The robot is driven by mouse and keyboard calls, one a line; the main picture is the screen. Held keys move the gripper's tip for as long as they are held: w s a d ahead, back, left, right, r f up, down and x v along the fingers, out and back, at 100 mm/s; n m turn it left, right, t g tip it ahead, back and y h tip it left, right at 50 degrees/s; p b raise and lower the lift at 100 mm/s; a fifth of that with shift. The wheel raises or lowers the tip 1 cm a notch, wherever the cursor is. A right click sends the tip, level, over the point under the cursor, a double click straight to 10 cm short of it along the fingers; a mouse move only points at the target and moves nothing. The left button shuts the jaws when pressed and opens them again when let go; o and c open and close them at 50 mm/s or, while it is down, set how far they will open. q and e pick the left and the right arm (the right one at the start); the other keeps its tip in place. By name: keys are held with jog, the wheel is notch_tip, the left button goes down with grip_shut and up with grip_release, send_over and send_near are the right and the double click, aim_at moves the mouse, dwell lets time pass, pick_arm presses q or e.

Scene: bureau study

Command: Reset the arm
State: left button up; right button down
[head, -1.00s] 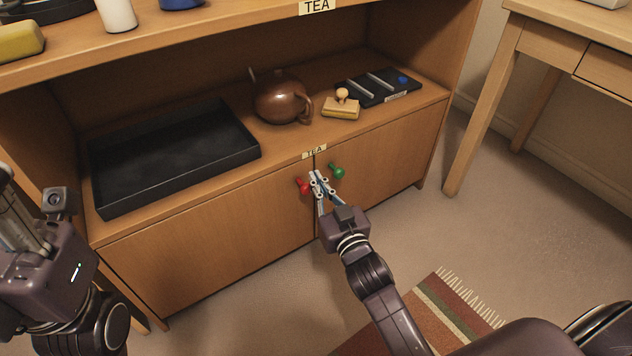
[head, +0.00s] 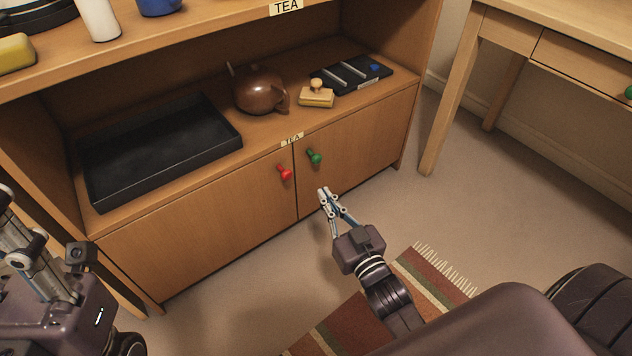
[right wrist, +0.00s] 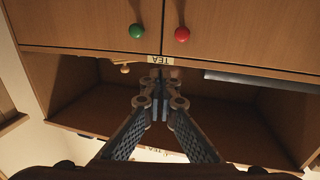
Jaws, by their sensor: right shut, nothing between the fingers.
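My right gripper (head: 324,195) is shut and empty. It stands in front of the cabinet, a little below and right of the green knob (head: 314,157), apart from it. The red knob (head: 285,173) is on the left door. Both doors are closed. In the right wrist view, which appears upside down, the fingers (right wrist: 160,100) are together, with the green knob (right wrist: 137,31) and the red knob (right wrist: 182,34) beyond them. My left arm shows at the lower left of the head view; its fingertips are not clearly seen there.
On the cabinet shelf are a black tray (head: 205,140), a brown teapot (head: 258,92), a wooden stamp-like block (head: 316,98) and a dark flat tray (head: 335,80). A wooden desk (head: 455,105) stands at right. A striped rug (head: 335,322) lies on the floor. Floor between cabinet and desk is clear.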

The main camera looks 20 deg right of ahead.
jog(key=shift+s+d, duration=0.2)
jog(key=shift+s, duration=0.6)
